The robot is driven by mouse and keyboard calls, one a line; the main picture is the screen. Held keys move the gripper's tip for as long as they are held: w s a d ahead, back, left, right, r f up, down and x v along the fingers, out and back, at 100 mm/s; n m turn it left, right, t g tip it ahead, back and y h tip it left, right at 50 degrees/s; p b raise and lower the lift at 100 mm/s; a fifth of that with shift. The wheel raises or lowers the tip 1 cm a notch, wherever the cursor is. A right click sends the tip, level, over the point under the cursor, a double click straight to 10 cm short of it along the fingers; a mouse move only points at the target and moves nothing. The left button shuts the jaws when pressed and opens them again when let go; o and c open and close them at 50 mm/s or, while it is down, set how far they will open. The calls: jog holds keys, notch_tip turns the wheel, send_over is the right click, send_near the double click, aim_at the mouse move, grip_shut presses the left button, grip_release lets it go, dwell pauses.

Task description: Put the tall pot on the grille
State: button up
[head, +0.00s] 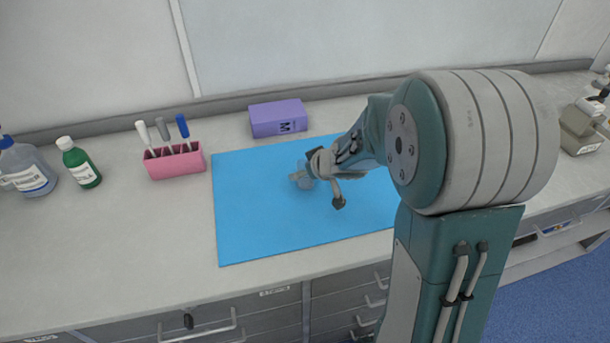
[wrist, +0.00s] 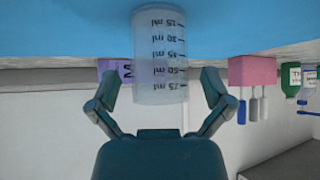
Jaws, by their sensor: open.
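A translucent graduated pot (wrist: 160,50) with black ml markings stands on the blue mat (head: 250,220). The wrist view is upside down, so the pot hangs from the top there. In the head view the pot (head: 306,181) is small and partly hidden by my gripper (head: 318,189). My gripper is open, with one finger on either side of the pot in the wrist view (wrist: 160,80). Gaps show between the fingers and the pot, and nothing is held. I cannot make out a grille in either view.
A purple box (head: 278,118) stands behind the mat. A pink holder (head: 175,163) with several tools, a green bottle (head: 80,165) and a clear bottle (head: 27,170) stand to the left. Grey equipment (head: 582,128) is at the far right. The mat's left part is clear.

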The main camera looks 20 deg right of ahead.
jog(key=shift+w+f, duration=0.2)
jog(key=c, duration=1.3)
jog(key=shift+r, duration=0.1)
notch_tip(320, 180, up, 10)
jog(key=shift+s+a+f, duration=0.1)
